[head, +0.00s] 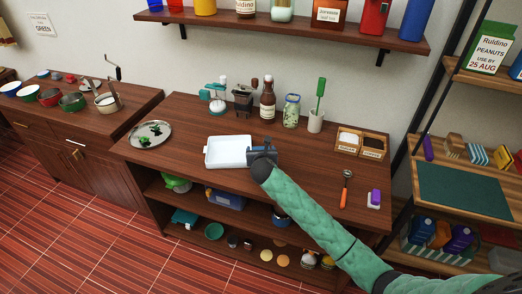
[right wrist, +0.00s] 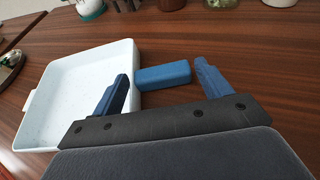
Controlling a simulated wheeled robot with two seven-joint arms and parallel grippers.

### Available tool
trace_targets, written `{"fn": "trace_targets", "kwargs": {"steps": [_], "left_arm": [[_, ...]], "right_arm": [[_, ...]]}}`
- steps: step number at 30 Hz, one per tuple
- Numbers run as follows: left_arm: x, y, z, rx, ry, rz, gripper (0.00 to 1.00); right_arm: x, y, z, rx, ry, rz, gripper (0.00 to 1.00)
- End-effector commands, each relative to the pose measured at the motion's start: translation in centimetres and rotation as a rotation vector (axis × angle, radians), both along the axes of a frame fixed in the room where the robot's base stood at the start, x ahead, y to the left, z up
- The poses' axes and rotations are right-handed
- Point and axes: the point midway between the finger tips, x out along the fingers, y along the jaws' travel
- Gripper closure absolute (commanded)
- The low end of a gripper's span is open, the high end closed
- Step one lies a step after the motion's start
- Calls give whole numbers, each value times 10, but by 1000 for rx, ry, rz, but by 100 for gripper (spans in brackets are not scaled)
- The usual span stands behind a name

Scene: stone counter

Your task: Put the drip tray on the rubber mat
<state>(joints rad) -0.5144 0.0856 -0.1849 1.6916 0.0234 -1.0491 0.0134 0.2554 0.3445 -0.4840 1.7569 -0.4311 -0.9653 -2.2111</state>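The drip tray appears to be the white, shallow, square tray (head: 228,152) near the middle of the counter. In the right wrist view the tray (right wrist: 75,85) fills the left side, flat on the wood. A dark green flat mat (head: 463,190), probably the rubber mat, lies on the shelf rack at the right. My right gripper (head: 262,152) is at the tray's right side. In the right wrist view its fingers (right wrist: 162,80) are spread, the left one overlapping the tray's right wall. Whether it touches the wall is unclear. My left gripper is out of view.
A blue block (right wrist: 163,75) lies beside the tray, between and beyond my right fingertips. A round metal tray (head: 151,134) stands left. Bottles and a grinder line the back. A peeler (head: 346,189) and wooden boxes (head: 361,143) are right.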

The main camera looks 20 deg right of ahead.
Motion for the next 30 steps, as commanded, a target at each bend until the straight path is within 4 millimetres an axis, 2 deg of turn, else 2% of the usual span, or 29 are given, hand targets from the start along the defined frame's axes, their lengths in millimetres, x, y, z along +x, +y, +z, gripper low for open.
{"fn": "trace_targets", "kwargs": {"steps": [1, 2, 12, 17, 19, 21, 30], "left_arm": [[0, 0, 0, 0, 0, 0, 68], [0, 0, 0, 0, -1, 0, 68], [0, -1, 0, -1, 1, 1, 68], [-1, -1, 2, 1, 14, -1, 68], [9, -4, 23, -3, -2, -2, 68], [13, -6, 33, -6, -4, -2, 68], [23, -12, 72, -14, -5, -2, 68]], "right_arm": [[0, 0, 0, 0, 0, 0, 12], [0, 0, 0, 1, 0, 0, 8], [0, 0, 2, 2, 0, -1, 8], [-15, 3, 7, 0, 0, 1, 8], [-26, 6, 11, 0, 0, 1, 8], [-39, 8, 17, 0, -1, 1, 8], [-87, 19, 38, 2, -2, 0, 8]]}}
